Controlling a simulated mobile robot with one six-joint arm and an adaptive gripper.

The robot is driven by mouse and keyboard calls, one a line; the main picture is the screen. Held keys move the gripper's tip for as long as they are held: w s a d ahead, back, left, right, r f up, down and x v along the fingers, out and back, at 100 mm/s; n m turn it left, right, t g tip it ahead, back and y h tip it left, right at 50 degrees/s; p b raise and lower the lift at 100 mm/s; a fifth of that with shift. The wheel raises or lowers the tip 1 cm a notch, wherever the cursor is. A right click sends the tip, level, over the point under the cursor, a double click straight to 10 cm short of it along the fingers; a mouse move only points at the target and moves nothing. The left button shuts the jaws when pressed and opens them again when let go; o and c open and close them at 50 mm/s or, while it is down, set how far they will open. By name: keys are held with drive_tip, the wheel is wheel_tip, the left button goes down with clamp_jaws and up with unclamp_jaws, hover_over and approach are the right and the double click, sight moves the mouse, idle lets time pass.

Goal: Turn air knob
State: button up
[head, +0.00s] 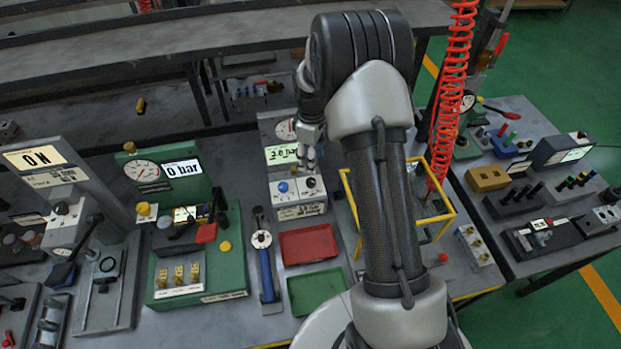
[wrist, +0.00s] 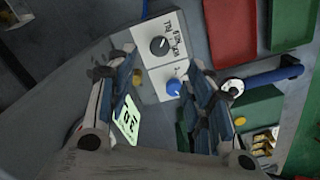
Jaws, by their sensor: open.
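A box with a white top panel (head: 297,191) stands near the middle of the bench in the head view. It carries a blue knob (head: 283,186) and a dark knob (head: 310,182). In the wrist view the dark knob (wrist: 159,45) and the blue knob (wrist: 174,87) sit side by side on the panel, with lettering too blurred to read surely. I cannot tell which is the air knob. My gripper (head: 308,158) is open and empty above the panel. In the wrist view its two fingers (wrist: 163,68) stand on either side of the knobs, apparently touching neither.
A pale green display (head: 281,155) and a gauge stand behind the panel. Red (head: 308,243) and green (head: 317,287) trays lie in front. A blue-handled tool (head: 266,270) is left of them, and a yellow frame (head: 447,215) is at the right.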

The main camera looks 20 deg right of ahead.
sight(311, 181)
wheel_tip(311, 181, down, 10)
drive_tip(key=shift+b, duration=0.6)
drive_tip(key=c, duration=1.1)
